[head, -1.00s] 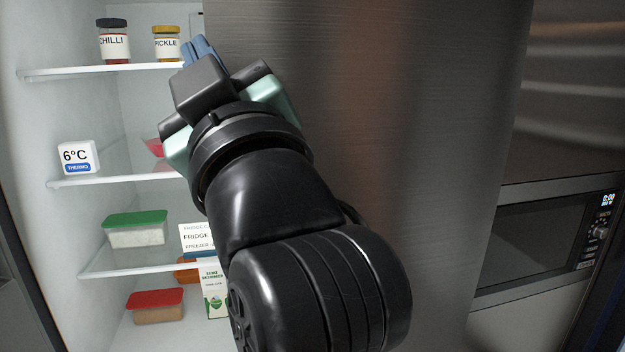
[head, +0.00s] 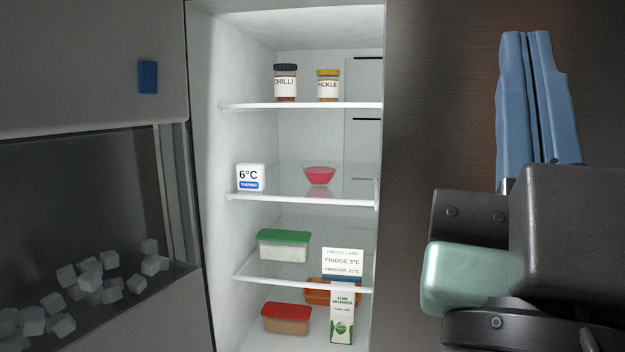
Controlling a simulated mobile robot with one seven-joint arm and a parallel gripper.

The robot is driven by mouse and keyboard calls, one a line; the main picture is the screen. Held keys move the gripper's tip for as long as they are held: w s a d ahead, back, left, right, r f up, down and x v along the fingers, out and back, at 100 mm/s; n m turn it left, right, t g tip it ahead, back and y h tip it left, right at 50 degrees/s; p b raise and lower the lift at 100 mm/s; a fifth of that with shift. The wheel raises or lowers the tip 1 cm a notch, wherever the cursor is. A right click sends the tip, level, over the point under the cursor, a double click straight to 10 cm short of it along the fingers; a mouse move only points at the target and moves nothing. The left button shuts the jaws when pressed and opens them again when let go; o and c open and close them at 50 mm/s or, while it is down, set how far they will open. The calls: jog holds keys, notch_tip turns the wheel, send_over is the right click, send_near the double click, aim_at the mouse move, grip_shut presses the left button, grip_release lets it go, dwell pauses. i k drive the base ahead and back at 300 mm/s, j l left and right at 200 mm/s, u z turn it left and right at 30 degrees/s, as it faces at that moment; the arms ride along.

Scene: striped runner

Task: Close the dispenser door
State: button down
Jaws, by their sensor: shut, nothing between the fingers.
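My gripper (head: 532,100) is at the upper right of the head view, its two blue fingers pointing up, close together and shut with nothing between them. It is in front of a brushed steel panel (head: 440,100), which stands upright at the right edge of the lit fridge compartment. Whether gripper and panel touch cannot be told. On the left is a grey unit with a dark window (head: 75,210) and white ice cubes behind it. Which of these surfaces is the dispenser door I cannot tell for certain. The compartment between them is uncovered.
A blue rectangle (head: 148,77) is on the left unit.

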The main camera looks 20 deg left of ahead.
aim_at(99, 246)
jog(key=k+j+z, duration=0.25)
jog(key=k+j, duration=0.25)
jog(key=j, duration=0.35)
jog(key=k+j+z, duration=0.25)
jog(key=k+j, duration=0.35)
jog(key=j+z, duration=0.1)
jog(key=j, duration=0.3)
jog(key=k+j, duration=0.15)
jog(key=j, duration=0.3)
jog(key=j+z, duration=0.15)
jog(key=j, duration=0.25)
jog(key=k+j, duration=0.15)
jog(key=j, duration=0.25)
jog(key=k+j+z, duration=0.15)
jog(key=j, duration=0.65)
jog(key=k+j+z, duration=0.15)
jog(key=j, duration=0.25)
